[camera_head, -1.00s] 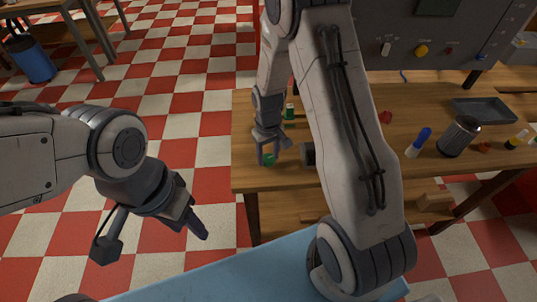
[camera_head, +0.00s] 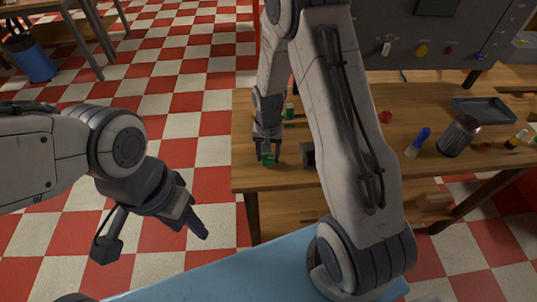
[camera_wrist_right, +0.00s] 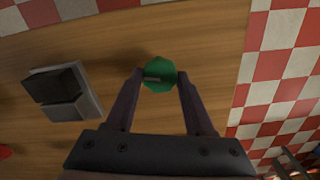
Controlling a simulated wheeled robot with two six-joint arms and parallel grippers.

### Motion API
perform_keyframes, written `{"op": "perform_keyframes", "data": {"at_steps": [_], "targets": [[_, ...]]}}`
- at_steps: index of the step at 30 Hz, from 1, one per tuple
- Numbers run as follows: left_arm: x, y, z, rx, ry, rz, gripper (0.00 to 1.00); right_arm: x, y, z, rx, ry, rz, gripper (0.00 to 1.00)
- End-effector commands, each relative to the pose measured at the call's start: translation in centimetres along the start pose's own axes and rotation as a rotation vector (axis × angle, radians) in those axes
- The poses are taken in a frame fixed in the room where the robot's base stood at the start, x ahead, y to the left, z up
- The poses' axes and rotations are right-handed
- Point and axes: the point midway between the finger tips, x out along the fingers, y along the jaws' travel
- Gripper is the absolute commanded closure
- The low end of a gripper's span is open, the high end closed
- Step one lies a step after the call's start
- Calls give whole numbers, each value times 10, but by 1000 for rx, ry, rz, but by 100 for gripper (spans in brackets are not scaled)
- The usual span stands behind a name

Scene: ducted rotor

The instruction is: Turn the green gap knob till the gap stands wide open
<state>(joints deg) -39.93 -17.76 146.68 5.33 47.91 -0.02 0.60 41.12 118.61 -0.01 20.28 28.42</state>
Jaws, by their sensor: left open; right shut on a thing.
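The green gap knob (camera_wrist_right: 159,75) sits near the left front corner of the wooden table, with a pale mark on its top. In the head view the knob (camera_head: 268,158) is partly covered by my right gripper (camera_head: 267,155). My right gripper (camera_wrist_right: 160,78) points down and is shut on the knob, one finger at each side. My left gripper (camera_head: 197,222) is open and empty, over the floor left of the table. The gap itself cannot be made out.
A dark block on a grey base (camera_wrist_right: 64,93) stands beside the knob. A green object (camera_head: 289,111) lies further back. A blue-handled tool (camera_head: 419,142), a dark metal can (camera_head: 459,136) and a grey tray (camera_head: 484,110) are on the table's right. My right arm hides the table's middle.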

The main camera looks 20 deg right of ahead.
Motion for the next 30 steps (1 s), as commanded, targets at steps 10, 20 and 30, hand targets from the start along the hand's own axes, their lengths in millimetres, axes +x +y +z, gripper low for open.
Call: {"op": "perform_keyframes", "data": {"at_steps": [10, 20, 30], "targets": [[0, 0, 0, 0, 0, 0, 50, -1, 0, 0, 15, 0, 0, 100], [0, 0, 0, 0, 0, 0, 50, 0, 0, 0, 14, 0, 0, 17], [2, 0, 0, 0, 0, 0, 50, -11, -1, -1, 13, 4, -2, 17]]}}
